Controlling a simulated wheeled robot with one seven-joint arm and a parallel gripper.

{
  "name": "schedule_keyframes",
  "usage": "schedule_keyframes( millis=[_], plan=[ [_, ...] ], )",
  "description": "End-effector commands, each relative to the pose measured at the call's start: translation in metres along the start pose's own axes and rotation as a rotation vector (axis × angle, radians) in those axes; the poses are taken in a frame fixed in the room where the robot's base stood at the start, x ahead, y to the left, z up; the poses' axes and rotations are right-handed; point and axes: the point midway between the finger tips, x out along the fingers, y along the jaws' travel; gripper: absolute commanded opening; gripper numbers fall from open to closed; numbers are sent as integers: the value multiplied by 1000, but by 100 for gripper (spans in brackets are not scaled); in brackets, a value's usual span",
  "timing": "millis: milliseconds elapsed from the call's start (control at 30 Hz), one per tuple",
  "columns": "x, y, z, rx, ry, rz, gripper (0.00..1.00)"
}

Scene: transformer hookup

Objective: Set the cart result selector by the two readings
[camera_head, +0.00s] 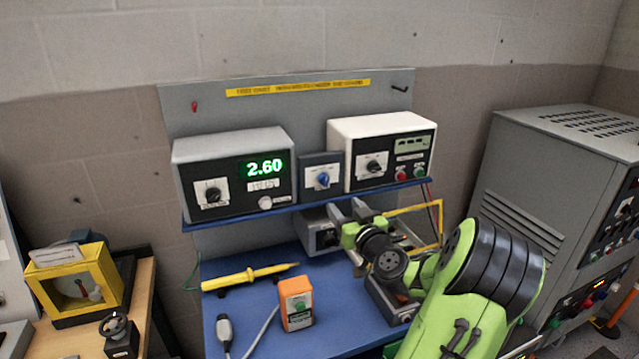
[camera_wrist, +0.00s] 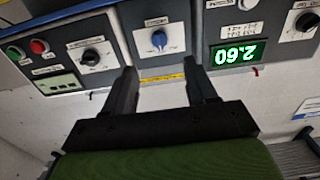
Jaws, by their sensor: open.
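A small dark box with a blue knob (camera_head: 322,180), which looks like the result selector, sits on the cart shelf between two instruments. In the wrist view this knob (camera_wrist: 159,39) shows upside down between my finger tips. The left grey meter (camera_head: 233,172) shows 2.60 in green, and this display (camera_wrist: 237,55) also shows in the wrist view. The right white instrument (camera_head: 382,152) has a pale display (camera_head: 411,144), too small to read. My gripper (camera_head: 348,207) is open and empty, below and in front of the selector, apart from it. The knob's label is unreadable.
A blue lower shelf (camera_head: 255,340) holds a yellow probe (camera_head: 250,277), an orange box (camera_head: 296,303) and a grey plug (camera_head: 225,332). A tall grey cabinet (camera_head: 530,190) stands at right. A wooden table with a yellow box (camera_head: 75,285) stands at left.

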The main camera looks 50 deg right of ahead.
Motion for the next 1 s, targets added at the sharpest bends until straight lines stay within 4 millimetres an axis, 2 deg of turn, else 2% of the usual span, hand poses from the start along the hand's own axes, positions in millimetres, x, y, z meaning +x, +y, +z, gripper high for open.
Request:
schedule_keyframes(
  millis=[33, 300, 500, 833, 1000],
  plan=[
    [14, -2, -5, 3, 2, -6, 57],
    [82, -2, -5, 3, 1, -4, 57],
    [115, -1, -3, 1, -1, -2, 57],
    [121, -1, 0, 1, -2, -1, 57],
    [121, -1, 0, 1, -2, -1, 31]
  ],
)
